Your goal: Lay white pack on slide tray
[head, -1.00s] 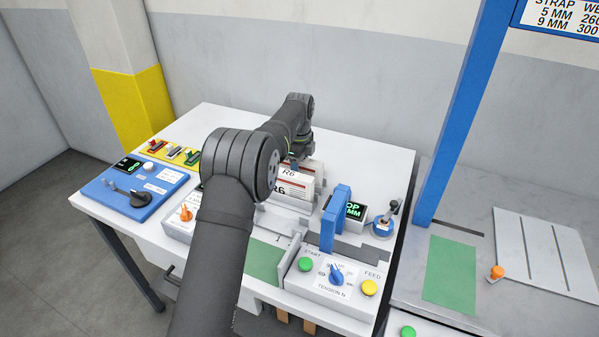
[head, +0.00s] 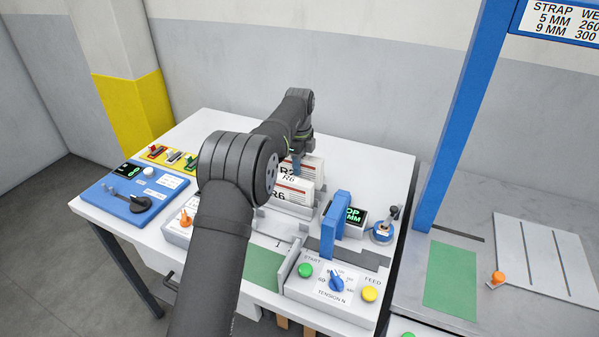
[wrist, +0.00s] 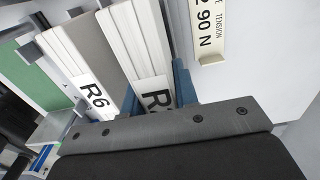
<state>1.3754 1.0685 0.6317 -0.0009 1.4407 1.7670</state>
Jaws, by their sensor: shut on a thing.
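My gripper (head: 296,166) is shut on a white pack (head: 312,167) with a black label that starts with R; the rest of the label is hard to read. In the wrist view this white pack (wrist: 128,42) stands between the blue jaws, its label partly hidden by my gripper (wrist: 150,98). In the head view it rises behind another white pack (head: 298,194) labelled R6, which also shows in the wrist view (wrist: 65,45). A grey metal surface (head: 272,226) lies in front of the packs; I cannot tell whether it is the slide tray.
A blue upright (head: 341,215) and a tension panel (head: 333,290) with buttons stand right of the grey surface. A green strip (head: 264,265) lies in front. A blue control panel (head: 135,190) sits at the left.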

